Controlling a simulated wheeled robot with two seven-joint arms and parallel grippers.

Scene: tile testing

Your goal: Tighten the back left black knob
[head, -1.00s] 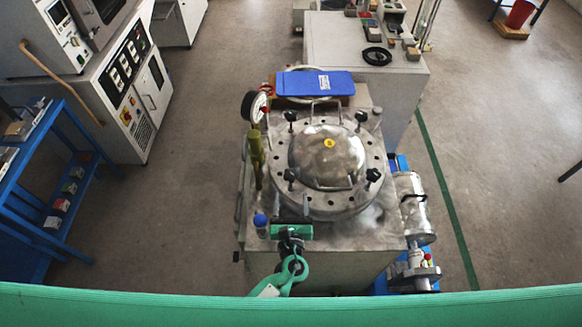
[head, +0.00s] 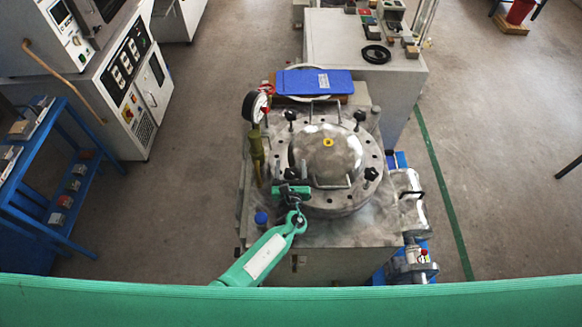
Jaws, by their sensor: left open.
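The round metal lid (head: 326,152) of the machine carries black knobs around its rim. The back left black knob (head: 291,116) stands upright at the lid's far left, with nothing touching it. The back right knob (head: 360,117) and front right knob (head: 371,174) are also clear. My left gripper (head: 291,181) is open, over the front left part of the lid rim, in front of the back left knob and apart from it. It covers most of the front left knob's spot, so I cannot tell whether it touches that knob. My right gripper is not in view.
A pressure gauge (head: 254,106) and a brass valve (head: 257,155) stand left of the lid. A blue folder (head: 314,82) lies behind it. Metal handles rise at the lid's back and front. A blue cap (head: 261,218) sits at the machine's front left.

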